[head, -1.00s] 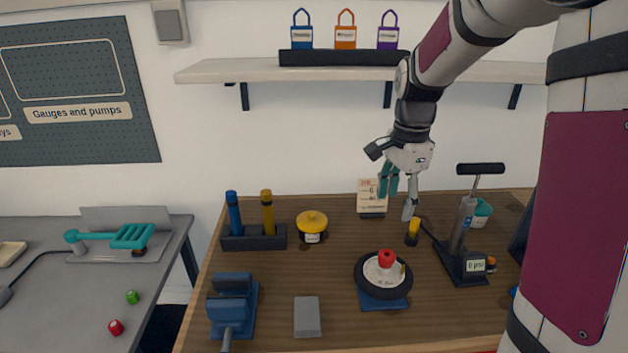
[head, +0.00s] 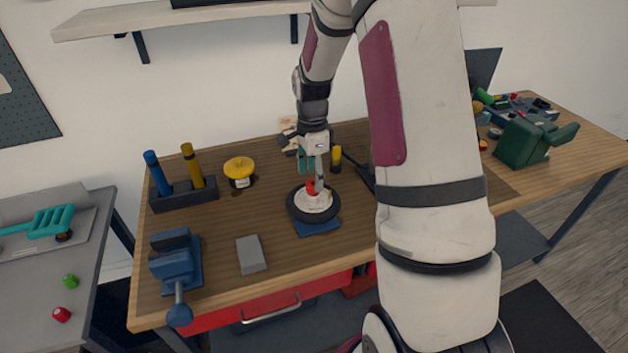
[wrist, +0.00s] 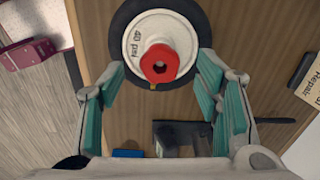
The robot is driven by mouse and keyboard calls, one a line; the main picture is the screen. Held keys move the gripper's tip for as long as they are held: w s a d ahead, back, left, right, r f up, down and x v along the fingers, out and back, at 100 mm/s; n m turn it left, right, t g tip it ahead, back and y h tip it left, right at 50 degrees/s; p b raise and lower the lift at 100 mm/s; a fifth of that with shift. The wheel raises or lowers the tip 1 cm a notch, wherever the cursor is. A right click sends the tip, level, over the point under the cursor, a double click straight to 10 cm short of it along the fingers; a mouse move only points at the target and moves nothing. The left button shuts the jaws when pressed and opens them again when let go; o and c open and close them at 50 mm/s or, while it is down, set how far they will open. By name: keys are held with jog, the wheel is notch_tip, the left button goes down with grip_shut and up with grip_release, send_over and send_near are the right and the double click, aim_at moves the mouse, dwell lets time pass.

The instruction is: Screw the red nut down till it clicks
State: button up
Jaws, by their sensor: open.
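The red nut (head: 312,187) sits on top of the white hub of a black-tyred wheel (head: 294,212), which stands on a blue base (head: 320,229) on the wooden bench. In the wrist view the red nut (wrist: 160,64) shows from above with a dark hole in its middle, on the white hub marked "40 psi" (wrist: 142,22). My gripper (head: 311,172) is above the wheel, its fingers pointing down close to the nut. In the wrist view my gripper (wrist: 160,85) is open, with a teal-padded finger on each side and a gap to the nut. Whether the tips reach nut height is unclear.
A yellow-topped post (head: 336,157) stands just behind the wheel. A grey block (head: 251,254) and a blue vise (head: 176,262) are to the left. A yellow-lidded jar (head: 240,170) and a holder with blue and yellow handles (head: 184,196) stand behind. My arm hides the bench's right-middle.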

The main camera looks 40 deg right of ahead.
aim_at(313, 187)
jog(key=shift+f, duration=1.45)
